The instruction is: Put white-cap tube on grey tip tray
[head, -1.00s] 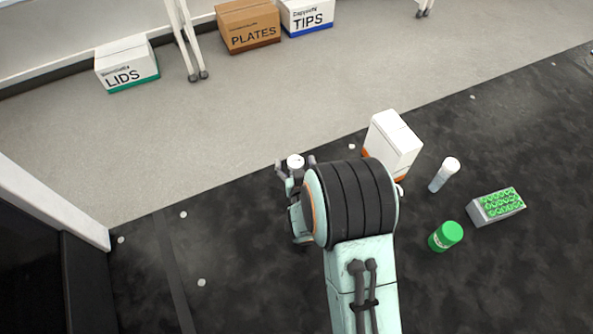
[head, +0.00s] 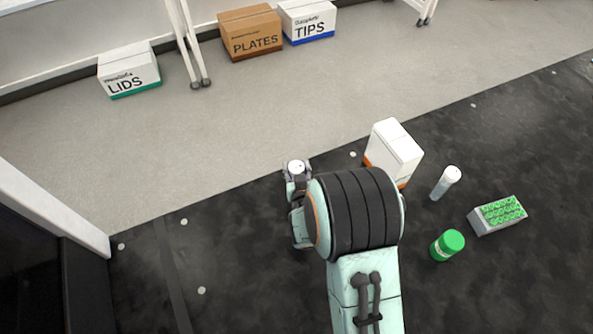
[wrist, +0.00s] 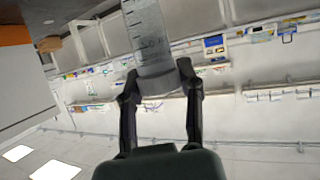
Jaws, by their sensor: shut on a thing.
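My gripper (head: 298,177) is shut on a tube with a white cap (head: 296,166), near the far edge of the dark worktop. In the wrist view, the fingers (wrist: 160,82) clasp the sides of this clear, graduated tube (wrist: 149,32). Its lower part is hidden in the head view. The grey tip tray (head: 483,226), filled with green tips, lies at the right, well away from my gripper. A second white-capped tube (head: 441,187) stands between my arm and the tray.
A white box with an orange base (head: 396,150) stands just right of my gripper. A green-capped jar (head: 447,245) stands left of the tray. Boxes marked LIDS (head: 129,73), PLATES (head: 250,35) and TIPS (head: 308,22) are beyond the worktop. The worktop's left part is clear.

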